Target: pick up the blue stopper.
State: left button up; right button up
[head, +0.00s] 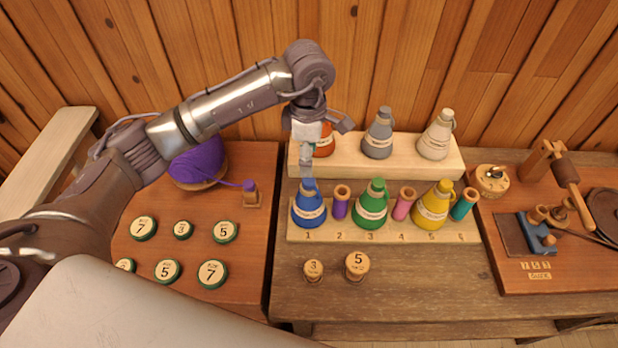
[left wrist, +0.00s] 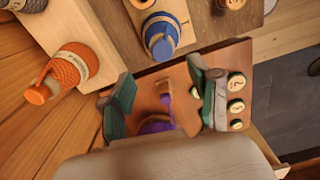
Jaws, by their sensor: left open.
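The blue stopper (head: 309,206) is a cone-shaped piece with a pale label band and a loop at its top. It stands upright at place 1 of the front wooden rack (head: 388,235). In the left wrist view the blue stopper (left wrist: 160,38) lies beyond the fingertips, outside the jaws. My left gripper (head: 310,155) hangs above and behind the blue stopper, partly covering an orange stopper (head: 325,143). In the left wrist view the left gripper (left wrist: 160,85) has its fingers wide apart with nothing held. My right gripper is not in view.
Green (head: 371,204) and yellow (head: 432,206) stoppers share the front rack with small coloured spools. Grey (head: 378,135) and cream (head: 436,137) stoppers stand on the rear block (head: 350,166). Purple yarn (head: 196,166) lies left. Two numbered corks (head: 356,266) stand in front. A wooden wall closes the back.

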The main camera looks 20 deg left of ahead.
aim_at(309, 180)
pick_arm(q)
notch_tip(309, 180, down, 2)
jog(key=shift+s+d+f+p, duration=0.1)
jog(key=shift+f+p, duration=0.45)
jog(key=shift+p, duration=0.1)
notch_tip(309, 180, down, 4)
jog(key=shift+s+d+r+p, duration=0.1)
jog(key=shift+r+p, duration=0.1)
jog(key=shift+p, duration=0.7)
jog(key=shift+f, duration=0.45)
jog(key=shift+c, duration=0.2)
jog(key=c, duration=0.8)
